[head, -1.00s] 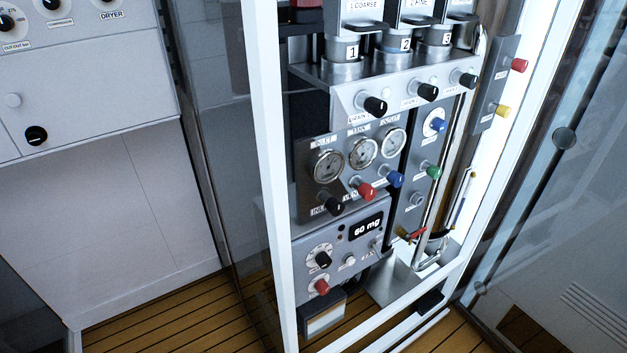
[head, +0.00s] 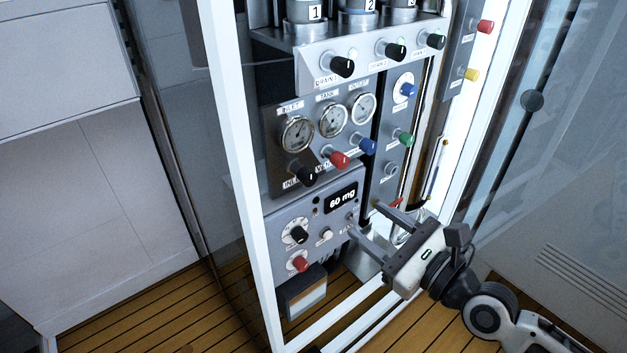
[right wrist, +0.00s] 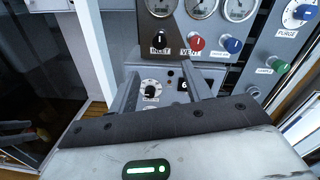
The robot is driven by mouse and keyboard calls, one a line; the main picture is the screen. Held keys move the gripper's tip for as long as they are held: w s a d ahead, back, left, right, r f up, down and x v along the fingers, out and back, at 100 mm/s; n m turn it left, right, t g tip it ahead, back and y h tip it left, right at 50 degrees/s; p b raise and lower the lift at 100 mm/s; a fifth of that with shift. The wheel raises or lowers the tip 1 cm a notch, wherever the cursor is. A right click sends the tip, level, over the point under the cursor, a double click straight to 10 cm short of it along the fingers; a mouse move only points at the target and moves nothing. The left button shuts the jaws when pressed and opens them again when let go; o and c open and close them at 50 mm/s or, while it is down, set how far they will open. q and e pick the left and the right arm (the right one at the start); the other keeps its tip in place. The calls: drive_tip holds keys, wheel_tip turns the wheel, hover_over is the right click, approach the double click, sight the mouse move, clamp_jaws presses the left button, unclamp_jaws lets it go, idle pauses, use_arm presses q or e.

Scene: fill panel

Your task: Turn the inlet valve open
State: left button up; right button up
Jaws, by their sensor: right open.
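The inlet valve is a black knob (head: 307,176) under the left gauge on the fill panel, with a label beneath it. It also shows in the right wrist view as a black knob (right wrist: 160,42) above the word INLET. My right gripper (head: 363,217) is open and empty, in front of the lower panel, below and to the right of the inlet knob in the head view. In the right wrist view its two fingers (right wrist: 160,68) point at the panel, with the inlet knob beyond the gap between them. It touches no knob that I can see. My left gripper is not in view.
The red vent knob (head: 339,159) and a blue knob (head: 367,146) sit close right of the inlet knob. Below is a box with a 60 mg display (head: 342,198). A white frame post (head: 237,180) stands left of the panel. Glass is at the right.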

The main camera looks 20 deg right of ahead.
sight(311, 179)
drive_tip(key=p+x, duration=0.2)
drive_tip(key=x, duration=1.3)
drive_tip(key=c, duration=1)
